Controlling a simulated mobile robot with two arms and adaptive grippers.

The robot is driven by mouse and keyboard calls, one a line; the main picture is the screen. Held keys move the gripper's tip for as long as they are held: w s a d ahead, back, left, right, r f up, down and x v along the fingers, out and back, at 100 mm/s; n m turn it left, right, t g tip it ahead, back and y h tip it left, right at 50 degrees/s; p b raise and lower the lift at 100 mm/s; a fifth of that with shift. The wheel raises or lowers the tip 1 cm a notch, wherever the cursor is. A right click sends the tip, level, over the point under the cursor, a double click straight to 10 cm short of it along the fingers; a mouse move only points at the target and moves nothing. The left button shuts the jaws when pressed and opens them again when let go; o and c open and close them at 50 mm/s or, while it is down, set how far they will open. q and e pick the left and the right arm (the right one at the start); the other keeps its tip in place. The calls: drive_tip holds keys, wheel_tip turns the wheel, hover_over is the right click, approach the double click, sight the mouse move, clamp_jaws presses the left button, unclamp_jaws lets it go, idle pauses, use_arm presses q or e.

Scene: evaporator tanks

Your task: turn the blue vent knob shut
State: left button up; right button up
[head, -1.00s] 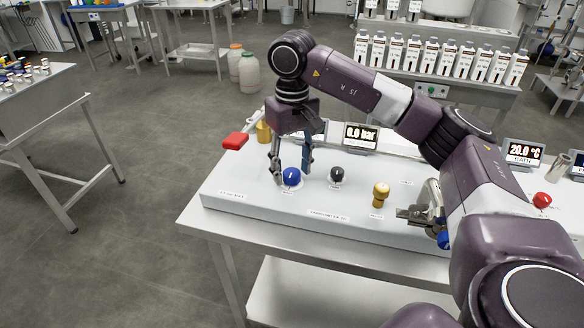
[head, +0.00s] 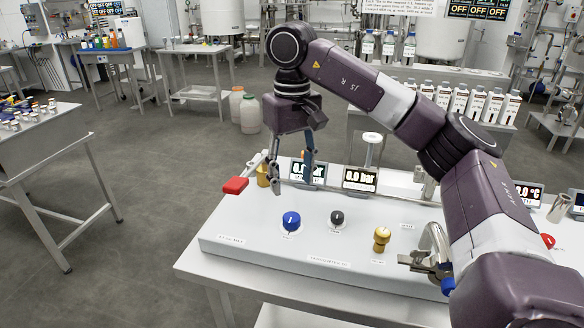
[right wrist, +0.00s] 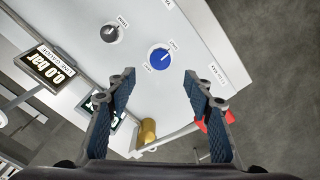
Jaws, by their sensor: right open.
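The blue vent knob (head: 291,221) stands on the sloping white panel (head: 250,244), left of a black knob (head: 336,218). It has a white pointer line on its face. In the right wrist view the blue knob (right wrist: 159,58) shows whole, its line slanting to the upper right. My right gripper (head: 292,186) is open and empty above and behind the knob, apart from it. In the right wrist view its two fingers (right wrist: 160,88) are spread, with the knob beyond their tips. My left gripper is not in view.
A red-handled lever (head: 235,185) and brass fitting (head: 263,174) stand at the panel's back left. Two displays (head: 360,179) reading bar stand behind the knobs. A brass knob (head: 382,239) and a metal fitting (head: 424,262) are to the right.

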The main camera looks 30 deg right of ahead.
drive_tip(key=shift+r, duration=1.05)
drive_tip(key=shift+f, duration=0.1)
